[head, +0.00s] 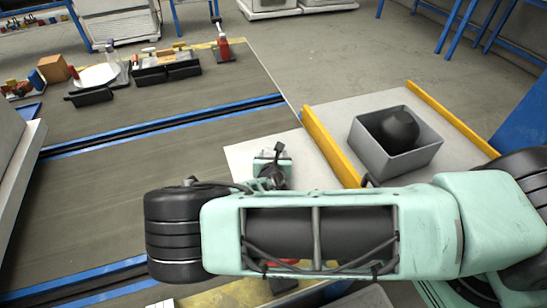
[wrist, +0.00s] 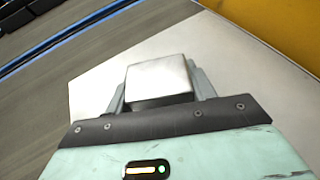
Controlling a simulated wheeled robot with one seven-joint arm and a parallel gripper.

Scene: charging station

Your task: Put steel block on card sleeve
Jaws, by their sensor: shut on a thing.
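The steel block (wrist: 160,73) is a bright, flat-topped grey block in the wrist view. My gripper (wrist: 158,88) is shut on it, with one finger at each side. Under and around it lies a pale flat sheet (wrist: 88,92), which may be the card sleeve; I cannot tell for sure. The sheet also shows in the head view (head: 241,158), beyond my arm. I cannot tell whether the block touches it or is above it. In the head view the block and fingertips are hidden.
A yellow rail (head: 325,143) runs close along the sheet's right side. Beyond it a grey open bin (head: 368,160) holds a dark rounded object (head: 398,128). Dark grey surface with blue strips (head: 160,126) lies left. Black trays (head: 167,68) stand at the back.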

